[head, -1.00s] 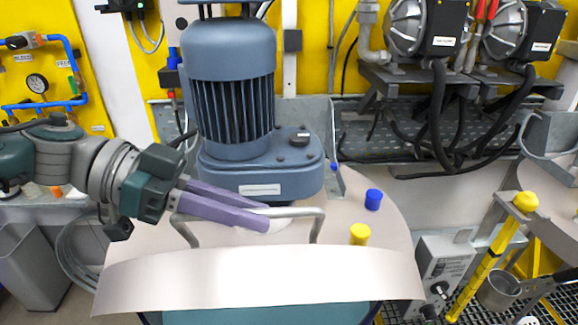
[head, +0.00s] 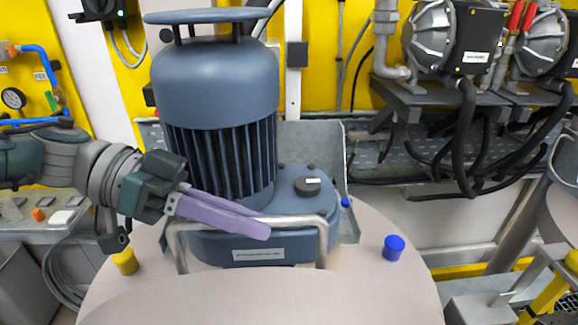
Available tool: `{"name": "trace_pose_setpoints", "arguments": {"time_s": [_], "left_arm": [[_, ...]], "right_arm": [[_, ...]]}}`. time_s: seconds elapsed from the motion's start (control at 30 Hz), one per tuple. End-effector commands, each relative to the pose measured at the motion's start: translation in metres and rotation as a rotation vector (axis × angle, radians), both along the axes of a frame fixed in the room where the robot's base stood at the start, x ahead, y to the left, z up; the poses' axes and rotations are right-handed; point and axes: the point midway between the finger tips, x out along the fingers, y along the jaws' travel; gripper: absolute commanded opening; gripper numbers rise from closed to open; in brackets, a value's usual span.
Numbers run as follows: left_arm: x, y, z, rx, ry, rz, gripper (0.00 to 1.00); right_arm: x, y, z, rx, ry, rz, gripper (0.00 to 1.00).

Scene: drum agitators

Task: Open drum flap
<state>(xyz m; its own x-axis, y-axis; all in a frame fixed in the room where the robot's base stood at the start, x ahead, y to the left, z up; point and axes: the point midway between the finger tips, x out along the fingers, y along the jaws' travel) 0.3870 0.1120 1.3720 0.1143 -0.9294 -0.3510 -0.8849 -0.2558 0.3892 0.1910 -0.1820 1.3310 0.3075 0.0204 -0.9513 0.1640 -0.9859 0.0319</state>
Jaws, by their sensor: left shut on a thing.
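My left gripper (head: 262,232), with purple fingers, is shut on the bent metal handle (head: 310,222) of the drum flap. The pale metal flap (head: 270,298) fills the bottom middle of the head view, and its front edge is out of frame. A flatter pale lid surface (head: 375,285) lies around it. The handle stands just in front of the blue-grey motor (head: 215,90), close to its base, and the fingers partly cover it. My right gripper is not in view.
A blue knob (head: 393,248) stands on the lid at right, and a yellow knob (head: 125,261) at left. Pumps with black hoses (head: 455,40) are on the back wall. A yellow rail (head: 550,300) is at lower right.

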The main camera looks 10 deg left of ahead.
Motion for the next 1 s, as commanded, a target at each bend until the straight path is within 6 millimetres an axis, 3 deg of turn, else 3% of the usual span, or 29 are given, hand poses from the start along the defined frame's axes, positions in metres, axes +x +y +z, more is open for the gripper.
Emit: {"name": "trace_pose_setpoints", "arguments": {"time_s": [0.3,0.33,0.6,0.87,1.0], "left_arm": [[-0.002,-0.001,-0.003,0.005,0.003,-0.004,0.00],[-0.002,-0.001,-0.003,0.005,0.004,-0.005,0.18],[-0.001,0.000,-0.002,0.003,0.002,-0.003,0.46],[-0.001,0.002,-0.001,0.002,0.001,-0.002,0.46],[-0.003,0.018,0.002,0.006,-0.001,-0.001,0.46]], "right_arm": [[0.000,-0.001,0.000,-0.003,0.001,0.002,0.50],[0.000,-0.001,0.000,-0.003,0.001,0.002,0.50],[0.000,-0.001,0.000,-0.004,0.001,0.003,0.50],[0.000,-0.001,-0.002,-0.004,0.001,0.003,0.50],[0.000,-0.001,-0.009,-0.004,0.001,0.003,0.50]]}}
